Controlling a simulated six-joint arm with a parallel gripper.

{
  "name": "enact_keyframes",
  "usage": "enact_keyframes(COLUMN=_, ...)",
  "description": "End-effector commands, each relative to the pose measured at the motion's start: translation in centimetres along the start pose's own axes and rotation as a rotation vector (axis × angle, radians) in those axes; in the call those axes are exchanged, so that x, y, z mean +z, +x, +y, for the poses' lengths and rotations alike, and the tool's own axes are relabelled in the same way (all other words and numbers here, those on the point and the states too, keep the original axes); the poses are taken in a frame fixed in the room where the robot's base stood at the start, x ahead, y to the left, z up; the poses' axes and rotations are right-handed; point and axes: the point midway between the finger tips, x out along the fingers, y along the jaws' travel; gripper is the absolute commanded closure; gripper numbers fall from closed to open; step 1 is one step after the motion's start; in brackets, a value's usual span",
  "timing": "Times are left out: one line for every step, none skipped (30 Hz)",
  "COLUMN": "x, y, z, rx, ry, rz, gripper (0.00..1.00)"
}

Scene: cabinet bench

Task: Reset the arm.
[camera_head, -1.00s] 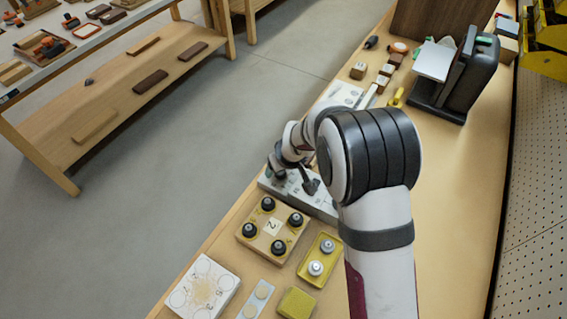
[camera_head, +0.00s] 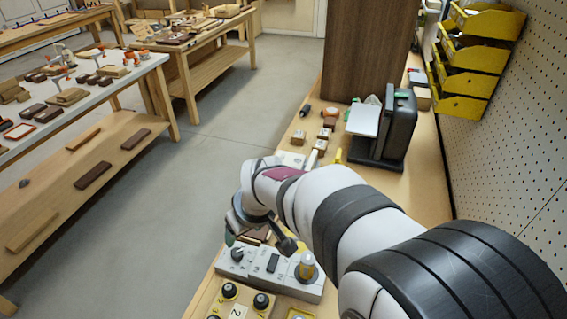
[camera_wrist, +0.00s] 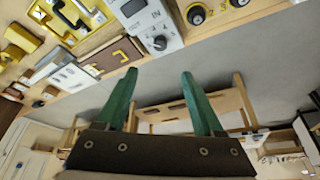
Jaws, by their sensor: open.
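My gripper (camera_wrist: 158,88) shows in the wrist view as two green fingers held wide apart, with nothing between them. Beyond the fingers are the grey floor and a wooden shelf table. In the head view my arm reaches from the lower right, and the gripper (camera_head: 230,238) hangs at the bench's left edge, mostly hidden by the wrist. It is above and beside the grey control panel (camera_head: 268,264). Contact with the panel cannot be made out, but the wrist view shows the fingertips clear of it.
The wooden bench (camera_head: 432,180) holds a black stand (camera_head: 396,135), small wooden blocks (camera_head: 298,137) and a knobbed board (camera_head: 240,300). A brown panel (camera_head: 366,55) and yellow bins (camera_head: 480,55) stand at the back. The floor (camera_head: 190,215) left of the bench is clear.

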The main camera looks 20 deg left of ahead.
Motion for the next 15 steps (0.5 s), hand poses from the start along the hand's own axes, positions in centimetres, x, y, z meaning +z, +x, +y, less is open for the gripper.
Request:
enact_keyframes(x=0.0, y=0.0, z=0.0, rx=0.0, ry=0.0, rz=0.0, gripper=0.31)
enact_keyframes(x=0.0, y=0.0, z=0.0, rx=0.0, ry=0.0, rz=0.0, gripper=0.31)
enact_keyframes(x=0.1, y=-0.1, z=0.1, rx=0.001, ry=0.006, rz=-0.001, gripper=0.31)
enact_keyframes(x=0.4, y=-0.4, z=0.3, rx=0.002, ry=0.022, rz=-0.005, gripper=0.31)
enact_keyframes(x=1.1, y=-1.1, z=0.8, rx=0.005, ry=0.053, rz=-0.011, gripper=0.31)
enact_keyframes(x=2.5, y=-2.4, z=1.8, rx=0.011, ry=0.124, rz=-0.027, gripper=0.31)
enact_keyframes(x=4.1, y=-3.7, z=2.6, rx=0.017, ry=0.198, rz=-0.044, gripper=0.31)
enact_keyframes(x=6.1, y=-5.2, z=3.4, rx=0.025, ry=0.288, rz=-0.063, gripper=0.31)
enact_keyframes(x=9.3, y=-7.3, z=4.2, rx=0.035, ry=0.427, rz=-0.094, gripper=0.31)
enact_keyframes(x=11.8, y=-8.8, z=4.4, rx=0.043, ry=0.538, rz=-0.118, gripper=0.31)
enact_keyframes(x=14.3, y=-10.2, z=4.5, rx=0.052, ry=0.65, rz=-0.143, gripper=0.31)
enact_keyframes(x=17.5, y=-11.9, z=4.1, rx=0.065, ry=0.797, rz=-0.172, gripper=0.31)
enact_keyframes(x=19.8, y=-12.9, z=3.5, rx=0.073, ry=0.907, rz=-0.193, gripper=0.31)
enact_keyframes(x=21.8, y=-13.8, z=2.9, rx=0.082, ry=1.008, rz=-0.212, gripper=0.31)
enact_keyframes(x=24.2, y=-14.6, z=1.8, rx=0.092, ry=1.135, rz=-0.235, gripper=0.31)
